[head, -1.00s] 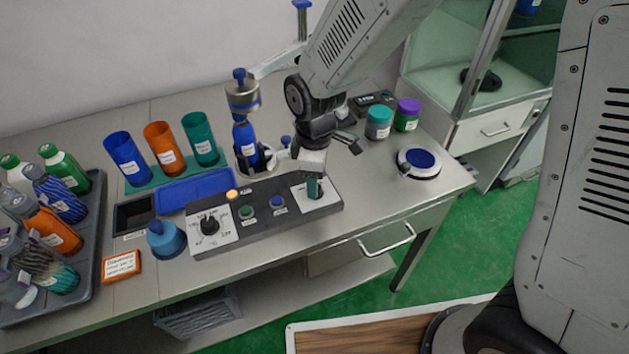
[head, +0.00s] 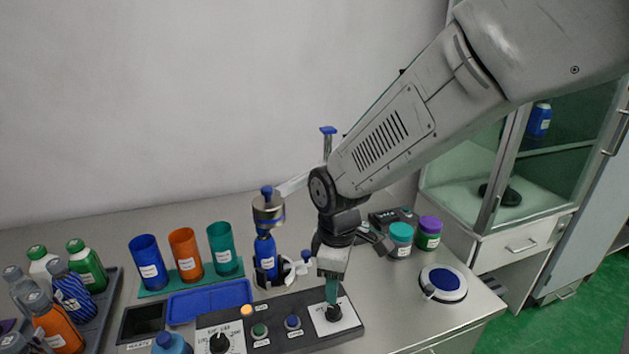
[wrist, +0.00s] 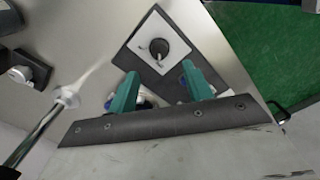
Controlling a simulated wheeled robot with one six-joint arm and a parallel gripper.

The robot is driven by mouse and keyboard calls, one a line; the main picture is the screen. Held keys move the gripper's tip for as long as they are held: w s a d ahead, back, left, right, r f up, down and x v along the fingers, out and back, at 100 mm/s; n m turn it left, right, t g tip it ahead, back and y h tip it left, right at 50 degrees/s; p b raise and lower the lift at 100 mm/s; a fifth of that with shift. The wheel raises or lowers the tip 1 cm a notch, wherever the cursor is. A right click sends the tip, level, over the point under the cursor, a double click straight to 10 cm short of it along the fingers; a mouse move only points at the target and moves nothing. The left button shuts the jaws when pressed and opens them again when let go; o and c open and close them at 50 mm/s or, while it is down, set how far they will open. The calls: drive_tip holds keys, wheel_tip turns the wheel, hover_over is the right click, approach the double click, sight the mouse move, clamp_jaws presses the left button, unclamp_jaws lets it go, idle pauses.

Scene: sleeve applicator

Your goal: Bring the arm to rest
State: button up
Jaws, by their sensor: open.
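My gripper (head: 332,288) is at the right end of the dark control panel (head: 280,329), pointing down over the white plate with the black lever or knob (head: 334,312). In the wrist view its two teal fingers (wrist: 160,90) stand apart with nothing between them. The round black knob (wrist: 159,47) on its white plate shows beyond the fingertips, apart from them. My arm reaches in from the upper right.
Left of my gripper, a blue bottle (head: 265,249) stands under the metal applicator head (head: 268,210). Blue, orange and teal sleeves (head: 186,256) stand behind a blue tray (head: 209,302). Two jars (head: 429,233) and a round blue-topped pad (head: 443,282) are to the right.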

drive_tip(key=s+d+r+m, duration=0.7)
drive_tip(key=s+d, duration=0.2)
drive_tip(key=d, duration=0.1)
drive_tip(key=s+d+r+m+t, duration=0.1)
drive_tip(key=s+d+r+m, duration=0.6)
drive_tip(key=s+d, duration=0.3)
drive_tip(key=shift+s+d+r+m, duration=0.3)
drive_tip(key=shift+d+r, duration=0.05)
drive_tip(key=shift+r, duration=0.15)
